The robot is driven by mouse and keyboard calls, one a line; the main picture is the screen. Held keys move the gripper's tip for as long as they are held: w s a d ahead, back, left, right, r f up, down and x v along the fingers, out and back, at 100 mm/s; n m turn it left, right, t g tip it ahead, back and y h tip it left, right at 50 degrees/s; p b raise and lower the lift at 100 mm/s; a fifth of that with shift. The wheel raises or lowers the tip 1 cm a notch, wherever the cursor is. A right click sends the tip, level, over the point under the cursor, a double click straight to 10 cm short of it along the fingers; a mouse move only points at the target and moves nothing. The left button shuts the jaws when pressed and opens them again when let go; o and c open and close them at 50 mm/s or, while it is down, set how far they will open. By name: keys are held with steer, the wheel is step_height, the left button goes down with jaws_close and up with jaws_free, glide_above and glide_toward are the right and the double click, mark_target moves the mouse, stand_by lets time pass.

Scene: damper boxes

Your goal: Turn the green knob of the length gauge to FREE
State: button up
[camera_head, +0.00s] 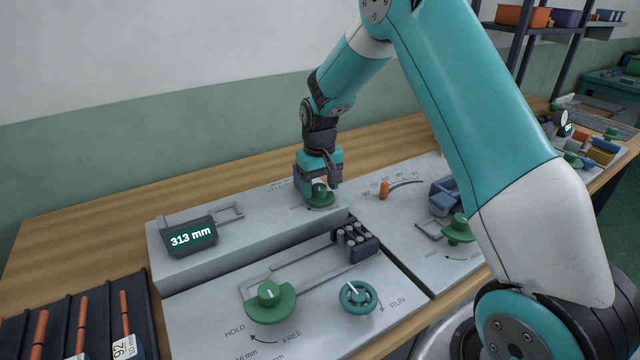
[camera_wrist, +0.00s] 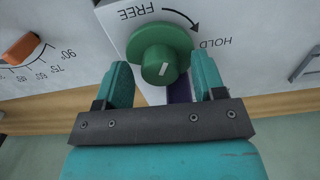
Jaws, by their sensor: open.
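The length gauge is the long grey raised box (camera_head: 262,226) at the back, with a display (camera_head: 190,236) reading 313 mm. Its green knob (camera_head: 320,199) is at the right end, partly hidden by my gripper (camera_head: 320,184). In the wrist view the green knob (camera_wrist: 163,60) shows a round flange and a narrower grip with a short white mark. FREE is printed upper left of it and HOLD to the right, both upside down, with a curved arrow between. My gripper (camera_wrist: 163,72) is open, its fingers on either side of the knob's grip, with visible gaps.
In front is a panel with another green knob (camera_head: 269,296) marked HOLD and FREE, and a teal RUN dial (camera_head: 357,297). An orange pointer (camera_head: 384,190) on an angle scale stands right of my gripper. A dark rack (camera_head: 75,318) lies front left.

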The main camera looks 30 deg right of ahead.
steer(key=shift+c, duration=0.4)
steer(key=c, duration=0.8)
steer(key=shift+c, duration=0.2)
steer(key=shift+r+n+p, duration=0.1)
steer(key=shift+n+p, duration=0.4)
steer(key=shift+n, duration=0.9)
steer(key=shift+n+p, duration=0.35)
steer(key=shift+n, duration=1.15)
steer(key=shift+w, duration=0.1)
steer(key=o, duration=0.9)
